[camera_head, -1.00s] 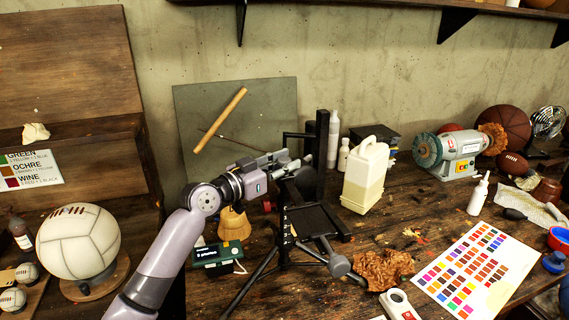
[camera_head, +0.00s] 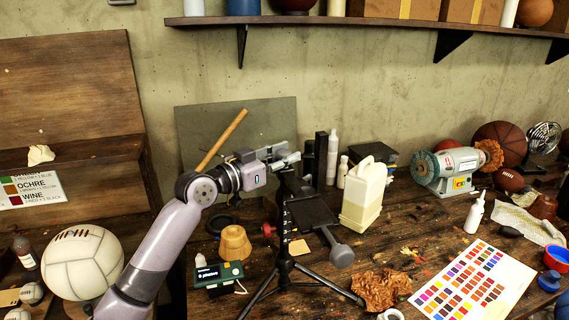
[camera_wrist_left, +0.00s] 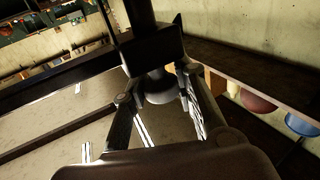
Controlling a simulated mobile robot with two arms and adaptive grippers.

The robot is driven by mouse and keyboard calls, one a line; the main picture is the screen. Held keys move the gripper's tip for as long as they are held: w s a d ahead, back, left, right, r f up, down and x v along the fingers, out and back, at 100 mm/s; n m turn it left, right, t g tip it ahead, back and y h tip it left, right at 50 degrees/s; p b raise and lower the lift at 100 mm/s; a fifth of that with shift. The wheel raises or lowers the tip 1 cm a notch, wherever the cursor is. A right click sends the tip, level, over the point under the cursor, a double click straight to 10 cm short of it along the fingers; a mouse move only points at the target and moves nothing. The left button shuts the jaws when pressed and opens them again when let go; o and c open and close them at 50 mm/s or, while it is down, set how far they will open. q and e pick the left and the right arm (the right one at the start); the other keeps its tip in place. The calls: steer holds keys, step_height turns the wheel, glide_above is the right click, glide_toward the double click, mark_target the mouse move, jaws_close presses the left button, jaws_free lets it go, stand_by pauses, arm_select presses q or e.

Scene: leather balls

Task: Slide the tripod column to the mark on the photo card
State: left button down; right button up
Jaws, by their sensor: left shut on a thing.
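The black tripod stands on the bench with its legs spread, and its column (camera_head: 284,222) rises upright in the head view. My left gripper (camera_head: 290,162) is at the upper end of the column. In the left wrist view its fingers (camera_wrist_left: 160,105) are closed in on a dark upright part (camera_wrist_left: 158,82) of the tripod. My right gripper is not in view.
A white jug (camera_head: 362,200) stands right of the tripod. A crumpled brown piece (camera_head: 381,289) and a colour chart (camera_head: 474,284) lie at the front right. A stitched pale ball (camera_head: 82,262) is at the left.

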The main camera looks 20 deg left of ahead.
arm_select(q)
steer(key=c, duration=1.2)
jaws_free()
steer(key=shift+f, duration=0.1)
steer(key=shift+c, duration=0.2)
steer(key=v, duration=1.2)
